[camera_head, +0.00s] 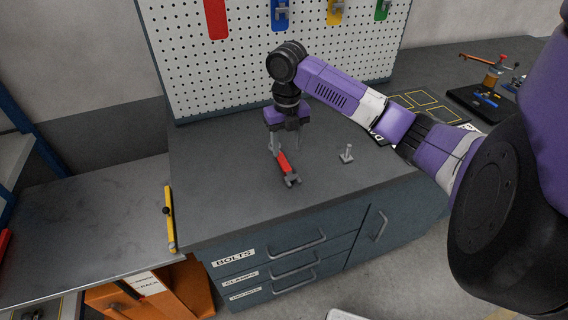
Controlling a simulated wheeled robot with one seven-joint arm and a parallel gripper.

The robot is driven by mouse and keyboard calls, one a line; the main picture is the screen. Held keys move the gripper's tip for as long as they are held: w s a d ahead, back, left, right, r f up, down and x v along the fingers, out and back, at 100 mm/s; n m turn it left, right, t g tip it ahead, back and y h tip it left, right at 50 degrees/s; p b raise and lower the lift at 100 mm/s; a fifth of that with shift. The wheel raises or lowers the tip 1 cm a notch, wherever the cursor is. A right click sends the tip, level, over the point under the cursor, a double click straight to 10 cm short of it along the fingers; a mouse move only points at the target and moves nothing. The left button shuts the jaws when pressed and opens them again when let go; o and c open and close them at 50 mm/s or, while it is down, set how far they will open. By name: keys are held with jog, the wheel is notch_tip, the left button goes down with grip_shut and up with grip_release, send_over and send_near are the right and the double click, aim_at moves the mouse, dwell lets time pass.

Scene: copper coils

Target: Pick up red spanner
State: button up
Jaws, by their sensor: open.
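The red spanner (283,164) lies on the dark grey workbench top (223,205), with a red handle and a grey jaw end toward the bench's front. My gripper (284,146) points down over the spanner's far end. Its fingers are apart, one on the left of the spanner's far end and the other near its right. The far end is partly hidden by the gripper. I cannot tell whether the fingers touch the spanner.
A small grey upright part (347,154) stands on the bench to the right. A white pegboard (190,85) rises behind with coloured holders. A yellow level (170,220) is at the bench's left edge. A black tray with tools (487,101) sits far right. The bench front is clear.

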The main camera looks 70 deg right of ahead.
aim_at(284, 161)
jog(key=f, duration=0.5)
jog(key=shift+w+a+p, duration=0.2)
jog(key=shift+w+p, duration=0.1)
jog(key=shift+p, duration=0.1)
jog(key=shift+c, duration=0.2)
grip_shut()
